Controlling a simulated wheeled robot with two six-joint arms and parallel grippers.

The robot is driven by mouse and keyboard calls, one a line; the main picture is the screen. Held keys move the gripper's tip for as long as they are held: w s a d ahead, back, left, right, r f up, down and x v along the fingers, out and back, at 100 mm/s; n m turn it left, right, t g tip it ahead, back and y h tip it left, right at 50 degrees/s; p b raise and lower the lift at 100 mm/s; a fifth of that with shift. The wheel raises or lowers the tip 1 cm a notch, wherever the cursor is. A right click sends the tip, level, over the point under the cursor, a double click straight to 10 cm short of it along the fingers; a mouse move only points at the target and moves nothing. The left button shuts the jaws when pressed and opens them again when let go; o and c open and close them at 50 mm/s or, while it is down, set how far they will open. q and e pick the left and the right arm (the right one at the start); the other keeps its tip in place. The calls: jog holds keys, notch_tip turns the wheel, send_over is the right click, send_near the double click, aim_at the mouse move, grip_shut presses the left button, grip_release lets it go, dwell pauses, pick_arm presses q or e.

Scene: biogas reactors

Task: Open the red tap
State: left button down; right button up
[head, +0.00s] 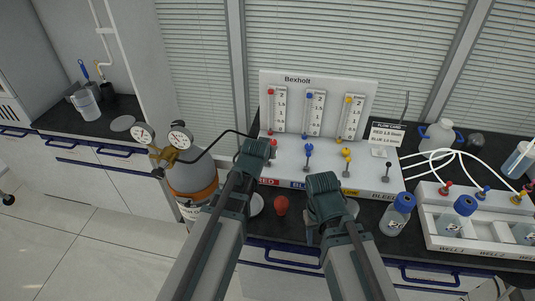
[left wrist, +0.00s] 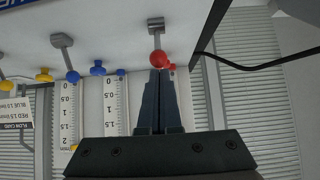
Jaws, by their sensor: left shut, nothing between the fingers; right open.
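The red tap (head: 273,144) is on the white Bexholt panel (head: 318,80), at the left end of its row of taps, partly covered by my left arm. In the left wrist view its red ball knob (left wrist: 158,58) hangs from a grey lever on a white surface. My left gripper (left wrist: 158,73) is shut and empty. Its fingertips are right at the red knob; I cannot tell whether they touch it. My right gripper (head: 322,185) is open in front of the panel, away from the red tap. Its fingers are hard to make out.
A blue tap (head: 308,150), a yellow tap (head: 347,156) and a black tap (head: 388,167) stand to the right. A gas cylinder (head: 192,178) with gauges stands at left, its black hose running to the panel. A blue-capped bottle (head: 396,215) and white rack (head: 440,245) stand right.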

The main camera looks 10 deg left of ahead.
pick_arm(q)
jog(key=shift+s+r, duration=0.25)
jog(key=shift+s, duration=0.05)
jog(key=shift+w+f, duration=0.2)
jog(key=shift+w, duration=0.2)
jog(key=shift+s+r+p, duration=0.15)
jog(key=shift+r+p, duration=0.2)
jog(key=shift+p, duration=0.05)
jog(key=shift+r+p, duration=0.55)
